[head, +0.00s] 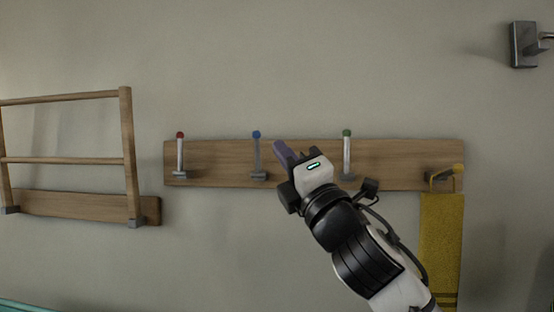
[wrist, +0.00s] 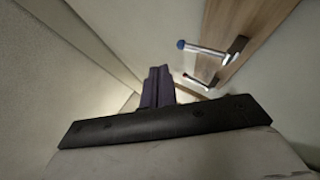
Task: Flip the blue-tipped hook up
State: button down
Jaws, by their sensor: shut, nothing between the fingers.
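The blue-tipped hook (head: 257,155) stands upright on the wooden wall rail (head: 220,170), its blue tip at the top above the rail's upper edge. In the wrist view the same hook (wrist: 207,50) shows with its blue tip to the left. My gripper (head: 280,148) is shut and empty, just right of the hook in the head view, with a small gap in the picture. In the wrist view its closed dark fingers (wrist: 157,85) are left of and below the hook, apart from it.
A red-tipped hook (head: 180,155) and a green-tipped hook (head: 347,155) also stand upright on the rail. A yellow-tipped hook (head: 445,176) is folded out, with a yellow towel (head: 441,245) hanging there. A wooden rack (head: 126,150) is at left. A dark wall fixture (head: 524,45) is upper right.

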jog(key=s, duration=0.1)
jog(key=s+d, duration=0.1)
jog(key=s, duration=0.1)
jog(key=s+d+f+b, duration=0.1)
jog(key=shift+s+f, duration=0.1)
jog(key=shift+s, duration=0.25)
